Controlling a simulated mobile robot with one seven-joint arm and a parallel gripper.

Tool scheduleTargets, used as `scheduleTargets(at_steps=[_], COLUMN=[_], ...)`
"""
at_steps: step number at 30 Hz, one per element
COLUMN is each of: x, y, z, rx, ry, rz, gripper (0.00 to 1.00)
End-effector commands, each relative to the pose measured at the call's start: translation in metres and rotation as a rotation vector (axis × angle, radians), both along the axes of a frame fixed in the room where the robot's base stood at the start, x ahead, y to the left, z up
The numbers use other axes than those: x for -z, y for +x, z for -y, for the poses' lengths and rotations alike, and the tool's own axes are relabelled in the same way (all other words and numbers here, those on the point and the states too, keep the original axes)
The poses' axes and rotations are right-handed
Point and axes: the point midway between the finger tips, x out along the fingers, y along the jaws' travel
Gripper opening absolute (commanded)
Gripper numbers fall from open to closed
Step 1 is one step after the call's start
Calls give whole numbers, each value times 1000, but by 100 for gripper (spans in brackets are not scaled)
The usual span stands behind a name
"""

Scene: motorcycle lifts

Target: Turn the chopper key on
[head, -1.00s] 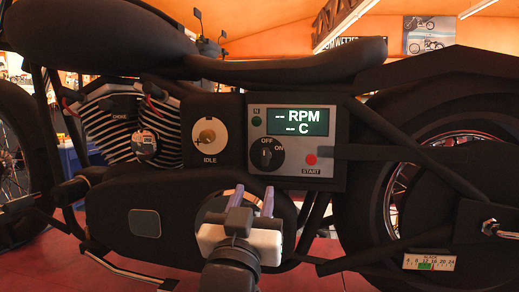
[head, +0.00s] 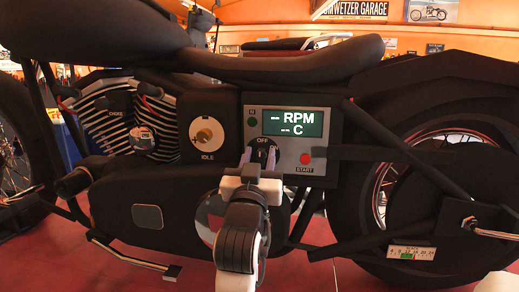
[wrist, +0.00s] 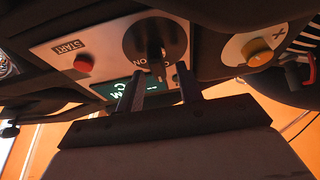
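The chopper key is a black round knob (head: 263,144) marked OFF and ON on the grey control panel of the motorcycle. In the wrist view the knob (wrist: 157,38) shows a raised dark grip, with the ON label partly visible. My gripper (head: 260,156) is in front of the knob, covering its lower part in the head view. In the wrist view the two dark fingers of my gripper (wrist: 159,72) stand apart, one on each side of the knob's grip. I cannot tell whether they touch it. The display (head: 295,122) reads "-- RPM" and "-- C".
A red START button (head: 306,158) sits right of the knob. A brass IDLE knob (head: 206,135) is on the left, with a choke knob (head: 143,137) beyond it. The seat (head: 300,60) overhangs the panel. The rear wheel (head: 450,190) is at right.

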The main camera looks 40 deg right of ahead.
Motion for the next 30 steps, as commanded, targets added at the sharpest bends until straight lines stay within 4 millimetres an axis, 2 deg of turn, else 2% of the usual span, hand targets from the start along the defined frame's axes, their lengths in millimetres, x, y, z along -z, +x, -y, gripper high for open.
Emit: scheduleTargets(at_steps=[11, 13, 20, 30], x=[-3, -3, -3, -2], y=[5, 5, 5, 5], z=[6, 6, 6, 5], rx=[0, 0, 0, 0], ry=[0, 0, 0, 17], rz=[0, 0, 0, 20], gripper=[36, 31, 1, 0])
